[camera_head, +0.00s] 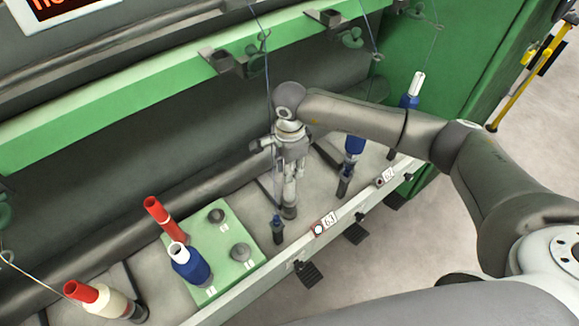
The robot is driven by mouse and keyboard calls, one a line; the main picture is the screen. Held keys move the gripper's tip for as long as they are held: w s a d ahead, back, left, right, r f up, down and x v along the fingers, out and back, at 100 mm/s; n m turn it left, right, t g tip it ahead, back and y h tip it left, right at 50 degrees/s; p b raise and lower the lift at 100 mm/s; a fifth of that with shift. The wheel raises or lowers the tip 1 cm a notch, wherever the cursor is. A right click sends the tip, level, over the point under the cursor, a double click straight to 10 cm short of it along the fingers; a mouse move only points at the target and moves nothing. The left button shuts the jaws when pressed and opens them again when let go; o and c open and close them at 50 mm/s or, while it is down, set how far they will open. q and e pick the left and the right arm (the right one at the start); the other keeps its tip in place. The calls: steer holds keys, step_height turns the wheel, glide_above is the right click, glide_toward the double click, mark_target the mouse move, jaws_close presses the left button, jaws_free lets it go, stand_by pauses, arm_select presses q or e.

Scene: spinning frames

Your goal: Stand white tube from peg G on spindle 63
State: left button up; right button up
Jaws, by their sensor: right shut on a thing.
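My right gripper (290,172) points down in the middle of the frame, shut on a pale, slim tube (289,192). The fingers partly hide the tube, and its lower end looks dark. A short dark spindle (278,230) with a bluish tip stands just below it in the picture, to the left of the label 63 (328,221). The tube appears beside and behind this spindle, and I cannot tell its height above the rail. A green peg board (225,265) at the lower left has two bare pegs. My left gripper is not in view.
The board also holds a red tube (160,218) and a blue bobbin (190,267). A blue bobbin (355,144) stands near label 62 (385,177), close to my right arm. A red-topped cream bobbin (103,302) is at lower left. Thread (267,85) hangs behind the gripper.

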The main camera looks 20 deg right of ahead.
steer(key=o, duration=1.1)
steer(key=shift+c, duration=0.2)
step_height(320, 180, up, 12)
steer(key=shift+f, duration=0.1)
steer(key=shift+s, duration=0.1)
stand_by(0.3)
